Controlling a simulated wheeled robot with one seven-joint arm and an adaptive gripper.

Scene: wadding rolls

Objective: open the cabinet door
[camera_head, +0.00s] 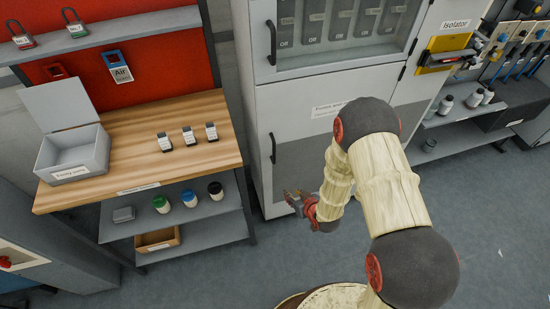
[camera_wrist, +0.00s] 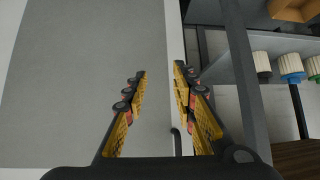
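The white cabinet has a closed lower door (camera_head: 300,168) with a grey panel and a dark vertical handle (camera_head: 272,148) near its left edge. Its upper door (camera_head: 345,62) has a window and its own dark handle (camera_head: 271,42); it also looks closed. My gripper (camera_head: 292,197) is in front of the lower door, below and right of its handle in the picture. In the wrist view, my gripper (camera_wrist: 160,72) has its fingers apart with nothing held. The lower handle (camera_wrist: 177,142) shows between the fingers, toward the palm; contact cannot be told. The door panel (camera_wrist: 85,80) fills the left.
Left of the cabinet stands a wooden-topped bench (camera_head: 120,150) with a grey open box (camera_head: 75,155) and small bottles. Capped jars (camera_head: 190,195) stand on its shelf. An isolator panel (camera_head: 450,50) is at right. Grey floor (camera_head: 500,240) is clear at right.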

